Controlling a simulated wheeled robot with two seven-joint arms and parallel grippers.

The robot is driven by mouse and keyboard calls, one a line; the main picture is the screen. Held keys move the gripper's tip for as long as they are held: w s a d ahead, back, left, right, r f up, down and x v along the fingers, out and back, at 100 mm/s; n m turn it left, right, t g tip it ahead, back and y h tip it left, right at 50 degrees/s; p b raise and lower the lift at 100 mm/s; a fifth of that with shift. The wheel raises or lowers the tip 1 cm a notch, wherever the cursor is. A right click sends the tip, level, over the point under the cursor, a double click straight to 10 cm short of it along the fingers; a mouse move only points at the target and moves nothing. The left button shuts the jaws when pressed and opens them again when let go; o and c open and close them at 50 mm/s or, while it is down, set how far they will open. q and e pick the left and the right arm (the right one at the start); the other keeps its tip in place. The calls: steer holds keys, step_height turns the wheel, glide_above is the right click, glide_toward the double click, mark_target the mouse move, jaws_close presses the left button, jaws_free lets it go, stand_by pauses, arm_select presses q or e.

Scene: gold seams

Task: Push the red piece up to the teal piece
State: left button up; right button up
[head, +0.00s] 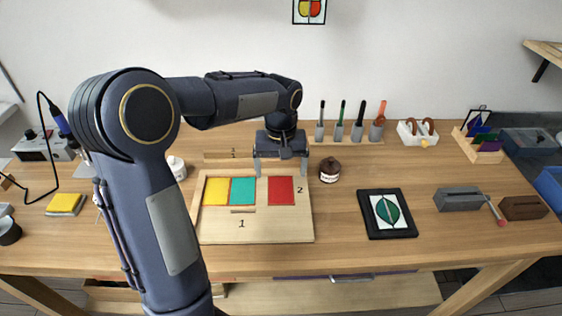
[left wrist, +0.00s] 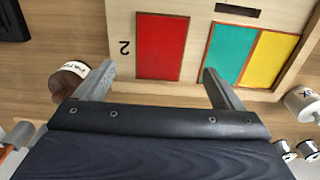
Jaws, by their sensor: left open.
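The red piece (head: 281,190) lies flat on the pale wooden board (head: 262,226), with a gap of bare board between it and the teal piece (head: 242,190) to its left. The yellow piece (head: 216,190) lies beside the teal piece. In the left wrist view the red piece (left wrist: 161,47) is between and ahead of the fingers, and the teal piece (left wrist: 231,50) is ahead of the right-hand finger. My left gripper (head: 280,166) is open and empty at the far edge of the board, just behind the red piece. My right gripper is not in view.
A brown jar (head: 330,170) stands just right of the board and a white jar (head: 177,167) at its left. A black-framed leaf panel (head: 388,213) lies further right. A tool rack (head: 345,138) stands behind. The board's front part is clear.

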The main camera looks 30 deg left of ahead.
mark_target(270, 190)
arm_select(q)
step_height(270, 190, down, 6)
steer(key=shift+r, duration=0.15)
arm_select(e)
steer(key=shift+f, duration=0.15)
arm_select(q)
steer(key=c, duration=1.1)
steer(key=shift+s+a, duration=0.35)
steer(key=shift+a, duration=0.2)
steer(key=shift+s+a, duration=0.3)
steer(key=shift+a, duration=0.2)
steer(key=shift+s+a, duration=0.1)
steer(key=shift+a, duration=0.05)
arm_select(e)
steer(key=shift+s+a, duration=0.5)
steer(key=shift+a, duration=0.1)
